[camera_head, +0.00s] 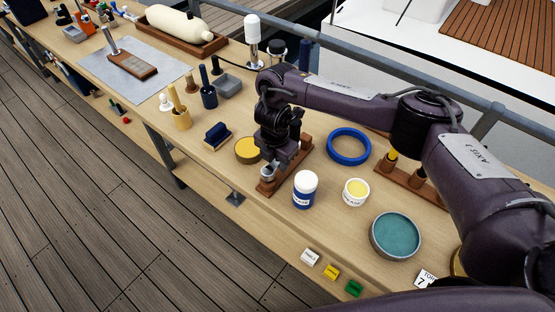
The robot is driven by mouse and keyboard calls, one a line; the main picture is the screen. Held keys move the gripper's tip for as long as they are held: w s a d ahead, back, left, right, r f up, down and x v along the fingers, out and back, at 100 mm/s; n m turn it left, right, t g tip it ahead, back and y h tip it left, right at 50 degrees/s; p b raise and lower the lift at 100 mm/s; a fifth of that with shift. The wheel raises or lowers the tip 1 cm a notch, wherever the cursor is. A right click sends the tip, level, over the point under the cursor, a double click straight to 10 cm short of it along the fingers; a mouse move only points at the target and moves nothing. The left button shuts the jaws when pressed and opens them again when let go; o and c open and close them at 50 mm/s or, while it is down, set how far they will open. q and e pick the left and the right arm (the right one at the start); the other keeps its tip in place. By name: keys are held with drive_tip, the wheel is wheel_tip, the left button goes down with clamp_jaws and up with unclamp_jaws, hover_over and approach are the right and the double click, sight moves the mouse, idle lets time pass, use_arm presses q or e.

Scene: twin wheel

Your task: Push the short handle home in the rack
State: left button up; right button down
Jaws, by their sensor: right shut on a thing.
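My right arm reaches in from the right, and its right gripper (267,172) points down at a brown wooden rack (266,189). The jaws are shut on a small pale piece at the rack, which I take to be the short handle; the gripper and wrist hide most of it. I cannot tell how deep it sits in the rack. A second brown rack (387,177) stands to the right, with a yellow-topped piece (392,156) upright in it, partly behind my arm. My left gripper is not in view.
A yellow-topped round tin (247,150) is close left of the gripper. A dark blue brush block (216,134) lies left.

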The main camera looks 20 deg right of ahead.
sight(277, 161)
drive_tip(key=shift+f+b, duration=0.45)
drive_tip(key=shift+f, duration=0.2)
drive_tip(key=c, duration=1)
unclamp_jaws()
drive_tip(key=shift+c, duration=0.2)
drive_tip(key=r, duration=0.5)
drive_tip(key=r+p, duration=0.1)
drive_tip(key=r, duration=0.1)
drive_tip(key=shift+s+a+r, duration=0.25)
drive_tip(key=shift+r, duration=0.15)
